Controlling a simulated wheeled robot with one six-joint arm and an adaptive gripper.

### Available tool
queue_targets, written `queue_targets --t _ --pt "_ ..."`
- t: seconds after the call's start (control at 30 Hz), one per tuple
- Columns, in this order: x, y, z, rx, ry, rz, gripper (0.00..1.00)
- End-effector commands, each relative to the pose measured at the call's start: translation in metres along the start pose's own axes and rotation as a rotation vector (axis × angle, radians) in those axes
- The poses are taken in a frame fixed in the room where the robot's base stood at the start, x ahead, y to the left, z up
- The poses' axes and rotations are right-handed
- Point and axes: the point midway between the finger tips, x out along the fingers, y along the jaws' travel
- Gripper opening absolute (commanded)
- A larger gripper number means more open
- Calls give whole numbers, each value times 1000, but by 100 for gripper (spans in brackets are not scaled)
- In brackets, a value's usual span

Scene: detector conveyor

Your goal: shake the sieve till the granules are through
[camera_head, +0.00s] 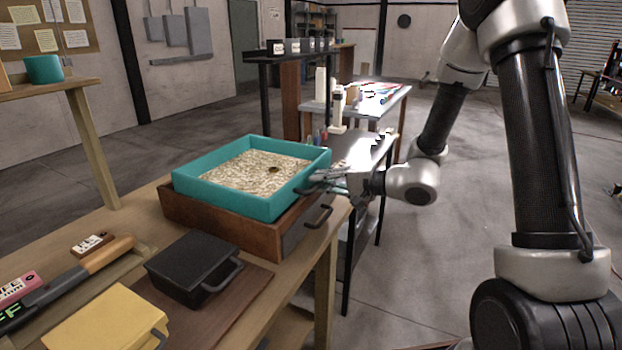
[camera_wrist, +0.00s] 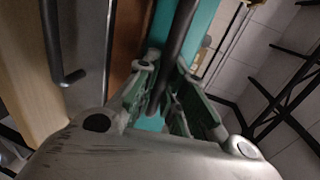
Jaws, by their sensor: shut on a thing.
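The sieve (camera_head: 235,202) is a teal square frame filled with pale tan granules (camera_head: 255,170), with a small dark spot among them. The sieve's underside and the box's inside are hidden.
A black case (camera_head: 193,268), a yellow case (camera_head: 108,320) and a detector-like tool (camera_head: 70,280) lie on the wooden bench nearer me. A metal-topped table (camera_head: 358,150) stands just behind my gripper. Open floor (camera_head: 430,270) lies to the right of the bench.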

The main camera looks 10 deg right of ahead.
Motion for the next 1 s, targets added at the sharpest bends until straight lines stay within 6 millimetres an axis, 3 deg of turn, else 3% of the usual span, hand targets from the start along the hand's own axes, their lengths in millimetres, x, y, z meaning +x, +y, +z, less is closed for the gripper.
queue_targets --t 0.23,0.27,0.3,0.67,0.77,1.0 --pt "0 0 0 0 -1 1 0" --pt "0 0 0 0 -1 1 15" --pt "0 0 0 0 0 1 21" --pt "-3 0 0 0 0 0 21" --pt "-15 0 -1 1 2 0 21" --pt "-68 0 -1 0 5 0 21"
